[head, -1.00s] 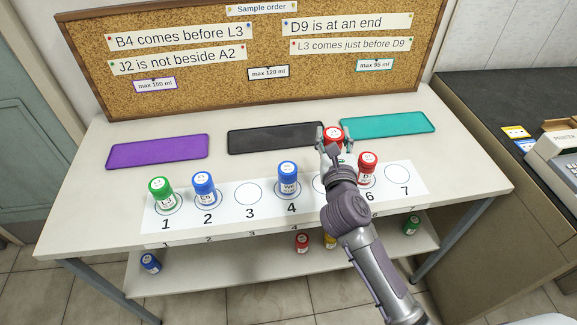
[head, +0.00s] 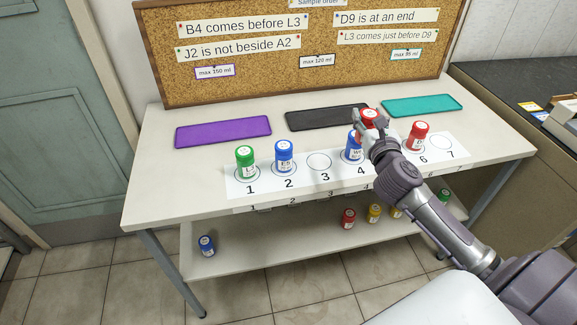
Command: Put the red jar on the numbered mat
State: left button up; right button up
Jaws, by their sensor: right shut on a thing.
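My right gripper (head: 369,126) is shut on a red jar (head: 369,117), held upright above the numbered mat, just behind and right of the blue jar on 4. The numbered mat (head: 338,178) is a white strip with circles 1 to 7. A green jar (head: 245,159) stands on 1, a blue jar (head: 284,156) on 2 and another blue jar (head: 353,147) on 4. Another red jar (head: 417,136) stands on 6. Circles 3 and 7 are empty. My arm hides circle 5. My left gripper is not in view.
Purple (head: 223,131), black (head: 327,117) and teal (head: 423,105) pads lie along the back of the table. A corkboard (head: 300,75) with order notes stands behind. Several jars, including a blue one (head: 206,246) and a red one (head: 348,218), stand on the lower shelf (head: 275,258).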

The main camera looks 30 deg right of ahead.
pick_arm(q)
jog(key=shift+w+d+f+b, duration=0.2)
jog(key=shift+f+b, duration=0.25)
jog(key=shift+b, duration=0.05)
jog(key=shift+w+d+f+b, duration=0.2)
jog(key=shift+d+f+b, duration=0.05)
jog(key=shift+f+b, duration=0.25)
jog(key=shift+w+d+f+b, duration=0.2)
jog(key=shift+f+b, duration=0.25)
pick_arm(e)
jog(key=shift+w+a+f, duration=1.3)
jog(key=shift+f, duration=0.55)
jog(key=shift+w+a+f, duration=1.3)
jog(key=shift+f, duration=0.5)
jog(key=shift+w+a+f, duration=1.3)
jog(key=shift+f, duration=0.55)
jog(key=shift+f, duration=0.15)
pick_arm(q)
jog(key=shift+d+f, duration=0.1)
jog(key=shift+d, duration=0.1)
pick_arm(e)
jog(key=o, duration=1.2)
jog(key=shift+c, duration=0.2)
jog(key=shift+s, duration=0.1)
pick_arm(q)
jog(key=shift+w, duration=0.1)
pick_arm(e)
jog(key=v, duration=1.2)
